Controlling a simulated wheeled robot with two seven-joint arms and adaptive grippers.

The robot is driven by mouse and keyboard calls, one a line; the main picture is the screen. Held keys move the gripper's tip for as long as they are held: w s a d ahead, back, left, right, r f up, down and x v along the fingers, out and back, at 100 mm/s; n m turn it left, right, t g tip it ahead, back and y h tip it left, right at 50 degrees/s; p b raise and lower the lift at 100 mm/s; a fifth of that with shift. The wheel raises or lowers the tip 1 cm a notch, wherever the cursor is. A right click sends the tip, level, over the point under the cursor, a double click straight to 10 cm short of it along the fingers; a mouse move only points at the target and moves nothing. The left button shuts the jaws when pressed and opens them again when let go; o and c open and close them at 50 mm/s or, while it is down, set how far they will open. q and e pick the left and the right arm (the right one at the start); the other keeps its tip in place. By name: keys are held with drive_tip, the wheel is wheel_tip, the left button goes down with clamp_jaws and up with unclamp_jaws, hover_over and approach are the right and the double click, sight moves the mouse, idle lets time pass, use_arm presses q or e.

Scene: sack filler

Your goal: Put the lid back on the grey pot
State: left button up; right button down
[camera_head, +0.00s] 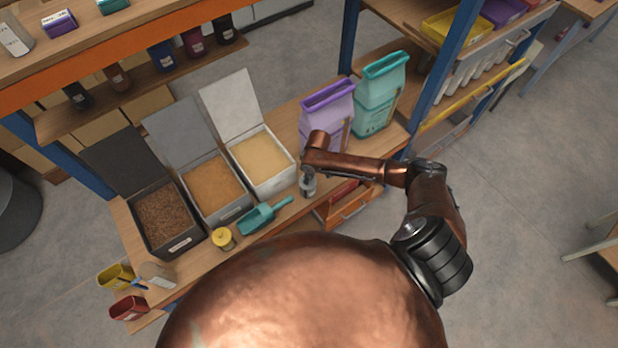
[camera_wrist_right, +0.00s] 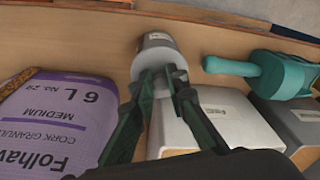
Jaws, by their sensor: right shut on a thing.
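The grey pot (camera_wrist_right: 155,39) stands near the front edge of the wooden bench, with a small label on its side. My right gripper (camera_head: 308,174) is above it, to the right of the teal scoop. In the right wrist view its fingers (camera_wrist_right: 168,78) are shut on the light grey lid (camera_wrist_right: 167,57), whose grip part they hide. The lid is over the pot's top; I cannot tell whether it rests on the rim or hangs just above. In the head view, the pot and lid show as one small grey shape (camera_head: 308,187). My left gripper is not in view.
Three open bins with dark, orange and pale fill (camera_head: 262,161) stand left of the gripper. A purple sack (camera_head: 327,108) and a teal sack (camera_head: 381,92) stand behind, to the right.

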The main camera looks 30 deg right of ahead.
drive_tip(key=shift+p, duration=0.4)
idle(0.5)
drive_tip(key=c, duration=1.8)
unclamp_jaws()
drive_tip(key=o, duration=0.4)
drive_tip(key=shift+o, duration=0.2)
drive_tip(key=shift+r+p, duration=3.5)
drive_tip(key=shift+p, duration=0.45)
